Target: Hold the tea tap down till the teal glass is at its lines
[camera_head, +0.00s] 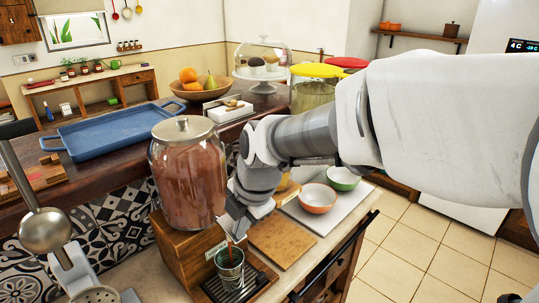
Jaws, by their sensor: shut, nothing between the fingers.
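A large glass jar of red-brown tea (188,185) with a metal lid stands on a wooden stand (182,254). My gripper (232,228) is shut with nothing between its fingers. It points down at the front of the jar, low on its right side, where the tap is hidden behind it. A thin reddish-brown stream runs down below the gripper into the teal glass (230,268). The glass stands upright on a dark slatted drip tray (252,284). Pale bands show around the glass; the tea level inside is too small to read.
Jars with a yellow lid (315,70) and a red lid (348,62) stand behind my arm. An orange bowl (317,198) and a green bowl (343,178) sit right of a wooden board (282,243). A ladle (45,231) hangs at left.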

